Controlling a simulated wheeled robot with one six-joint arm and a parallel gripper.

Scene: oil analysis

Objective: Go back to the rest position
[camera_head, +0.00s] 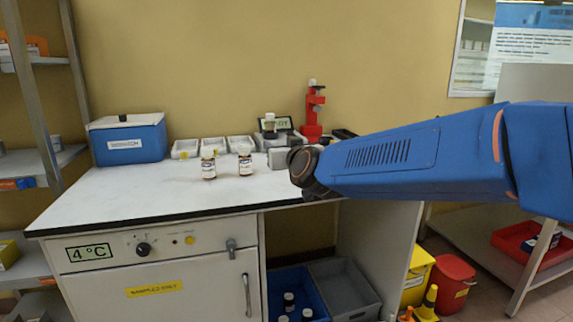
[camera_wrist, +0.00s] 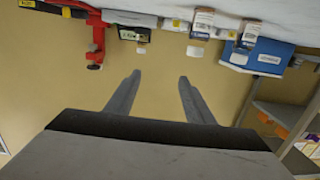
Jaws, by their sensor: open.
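My blue arm reaches in from the right in the head view, above the right part of the white bench (camera_head: 120,190). The gripper fingers are hidden behind the arm's dark wrist joint there. In the wrist view, which shows the scene upside down, my gripper (camera_wrist: 158,78) is open, with two grey fingers apart and nothing between them. Beyond the fingertips is the plain yellow wall.
Two labelled bottles (camera_head: 209,169) (camera_head: 245,165) stand on the bench, and another bottle (camera_head: 270,124) stands higher behind. A blue cooler box (camera_head: 127,142), white trays (camera_head: 213,145) and a red stand (camera_head: 313,112) line the back. Blue and grey crates (camera_head: 342,287) sit below.

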